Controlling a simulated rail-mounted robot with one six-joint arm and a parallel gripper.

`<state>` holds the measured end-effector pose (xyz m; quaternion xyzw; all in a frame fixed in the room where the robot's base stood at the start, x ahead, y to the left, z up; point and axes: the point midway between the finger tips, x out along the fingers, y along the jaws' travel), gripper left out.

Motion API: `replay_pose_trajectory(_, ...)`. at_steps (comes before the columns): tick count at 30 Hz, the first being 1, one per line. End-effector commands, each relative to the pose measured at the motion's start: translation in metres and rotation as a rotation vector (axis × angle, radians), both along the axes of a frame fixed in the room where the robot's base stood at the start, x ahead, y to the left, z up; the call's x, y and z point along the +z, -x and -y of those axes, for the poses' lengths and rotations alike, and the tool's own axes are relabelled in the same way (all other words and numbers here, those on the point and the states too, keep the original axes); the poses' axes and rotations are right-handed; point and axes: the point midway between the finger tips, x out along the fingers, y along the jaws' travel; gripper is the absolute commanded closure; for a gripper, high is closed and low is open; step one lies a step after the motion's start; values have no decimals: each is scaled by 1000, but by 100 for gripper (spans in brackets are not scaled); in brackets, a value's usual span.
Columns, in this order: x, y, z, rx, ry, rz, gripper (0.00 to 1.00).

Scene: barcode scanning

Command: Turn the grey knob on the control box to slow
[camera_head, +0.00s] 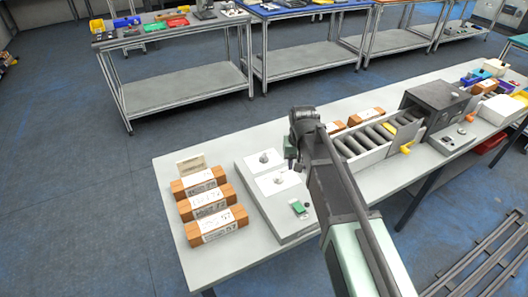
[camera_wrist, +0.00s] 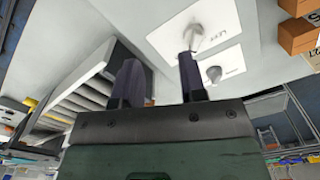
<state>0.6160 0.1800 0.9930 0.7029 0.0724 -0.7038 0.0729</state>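A low grey control box (camera_head: 250,171) lies on the near table. It carries two white plates, each with a grey knob: one knob (camera_head: 264,158) at the back and one (camera_head: 278,180) nearer. In the wrist view one knob (camera_wrist: 194,34) shows just beyond the right fingertip, the other knob (camera_wrist: 213,74) to the right of that finger. My gripper (camera_wrist: 158,62) is open and empty, fingers apart. In the head view my gripper (camera_head: 291,152) hangs just right of the plates. Contact with a knob cannot be told.
A green button (camera_head: 298,207) is on the box's near end. Several brown boxes (camera_head: 208,204) lie to its left. A roller conveyor (camera_head: 372,142) and a dark machine (camera_head: 434,101) stand to the right. The floor on the left is clear.

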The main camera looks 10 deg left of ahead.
Motion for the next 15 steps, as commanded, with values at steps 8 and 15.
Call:
replay_pose_trajectory(8, 5, -134, -135, -220, 0, -1, 62)
replay_pose_trajectory(15, -2, -129, -132, -257, -1, 0, 62)
